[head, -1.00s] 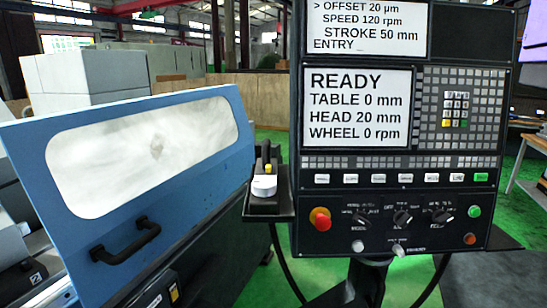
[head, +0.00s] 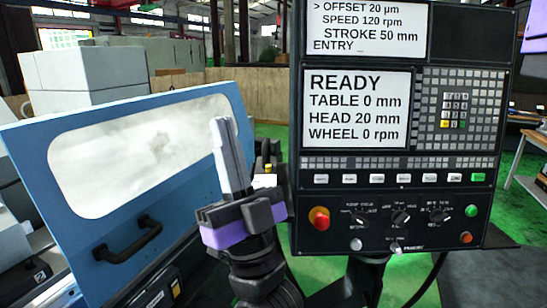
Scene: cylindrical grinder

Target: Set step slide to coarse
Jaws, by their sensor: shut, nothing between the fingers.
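My gripper (head: 222,124) stands in front of the gap between the blue door and the control panel, fingers pointing up and shut with nothing between them. Behind it, at the panel's left side, is a small handheld unit with a yellow knob (head: 267,168) and a white dial (head: 264,181). My gripper and wrist hide most of this unit and its shelf. The step slide cannot be made out, and its setting cannot be read.
The control panel (head: 300,225) shows READY on its screen (head: 358,108). A red emergency button (head: 319,218) and several rotary knobs sit below. The blue door (head: 120,190) with a black handle (head: 128,240) is at left.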

